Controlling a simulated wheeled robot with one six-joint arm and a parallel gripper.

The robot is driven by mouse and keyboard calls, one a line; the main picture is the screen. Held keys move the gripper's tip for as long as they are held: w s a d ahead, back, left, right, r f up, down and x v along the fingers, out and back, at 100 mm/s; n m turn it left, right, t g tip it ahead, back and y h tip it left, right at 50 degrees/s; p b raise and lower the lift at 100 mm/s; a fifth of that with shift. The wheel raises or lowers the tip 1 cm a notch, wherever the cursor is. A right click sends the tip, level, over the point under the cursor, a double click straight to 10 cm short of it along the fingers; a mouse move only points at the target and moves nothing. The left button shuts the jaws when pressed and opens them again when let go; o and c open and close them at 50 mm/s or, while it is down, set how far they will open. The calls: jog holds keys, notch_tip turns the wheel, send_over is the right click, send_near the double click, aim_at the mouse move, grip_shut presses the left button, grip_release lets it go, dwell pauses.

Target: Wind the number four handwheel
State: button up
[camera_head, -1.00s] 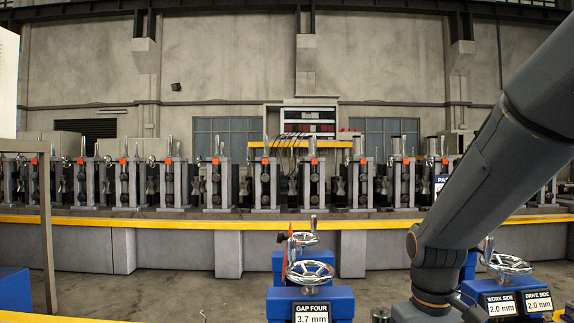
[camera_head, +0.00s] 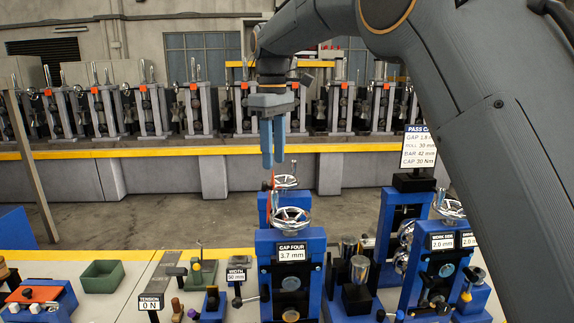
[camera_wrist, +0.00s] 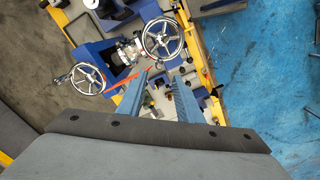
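The stand labelled GAP FOUR (camera_head: 291,252) reads 3.7 mm and carries a chrome spoked handwheel (camera_head: 291,221) on top. A second chrome handwheel (camera_head: 285,182) stands just behind it. My gripper (camera_head: 272,160) points down in the head view, above and slightly left of these wheels, apart from them. The wrist view shows a gap between the blue fingers (camera_wrist: 160,84), with nothing held. Two handwheels, one nearer the middle (camera_wrist: 162,38) and one at left (camera_wrist: 88,78), show beyond the fingertips; I cannot tell which is number four. A red pointer (camera_wrist: 135,76) lies between them and the fingers.
A WORK SIDE stand (camera_head: 442,241) with a handwheel (camera_head: 449,207) is at right. A pass card sign (camera_head: 418,147) rises behind. A green bin (camera_head: 102,276), a TENSION sign (camera_head: 150,303) and a WIDTH sign (camera_head: 236,275) are at left. A roll line runs behind.

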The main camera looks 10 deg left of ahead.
aim_at(274, 190)
notch_tip(274, 190, down, 10)
jog(key=b, duration=0.4)
jog(key=shift+r, duration=0.1)
jog(key=shift+r+p, duration=0.2)
jog(key=shift+p, duration=0.1)
jog(key=shift+f, duration=0.1)
grip_shut()
